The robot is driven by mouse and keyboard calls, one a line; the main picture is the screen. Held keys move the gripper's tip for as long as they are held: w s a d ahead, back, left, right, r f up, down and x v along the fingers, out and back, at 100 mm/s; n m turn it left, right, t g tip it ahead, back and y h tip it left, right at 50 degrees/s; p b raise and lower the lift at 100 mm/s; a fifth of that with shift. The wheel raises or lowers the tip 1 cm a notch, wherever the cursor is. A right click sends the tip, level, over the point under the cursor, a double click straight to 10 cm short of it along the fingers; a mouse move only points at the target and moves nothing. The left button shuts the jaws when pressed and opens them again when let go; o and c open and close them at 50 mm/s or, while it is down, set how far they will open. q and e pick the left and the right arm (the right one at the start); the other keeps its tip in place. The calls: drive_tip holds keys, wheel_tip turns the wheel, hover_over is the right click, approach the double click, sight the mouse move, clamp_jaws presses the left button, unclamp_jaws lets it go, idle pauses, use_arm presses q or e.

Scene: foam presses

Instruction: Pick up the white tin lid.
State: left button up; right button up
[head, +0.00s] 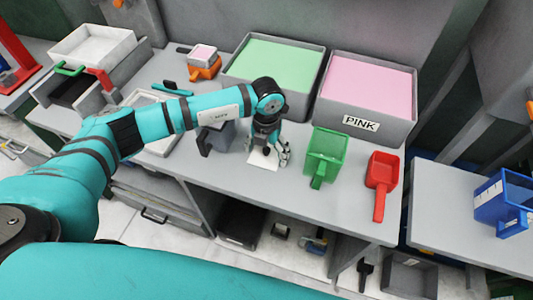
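A flat white square piece, which looks like the white tin lid (261,163), lies on the grey bench just below my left gripper. My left gripper (268,153) points down over it with its fingers spread to either side. The gripper covers the lid's back part, and I cannot tell whether the fingers touch it. A small dark spot shows between the fingers; I cannot tell what it is. My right gripper is not in view.
A green-filled bin (276,64) and a pink-filled bin (366,89) labelled PINK stand behind. A green scoop (325,155) and a red scoop (382,175) lie to the right. A grey container (217,136) stands left of the gripper. The bench's front is clear.

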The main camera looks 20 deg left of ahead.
use_arm(q)
drive_tip(key=c, duration=0.6)
drive_tip(key=shift+r, duration=0.1)
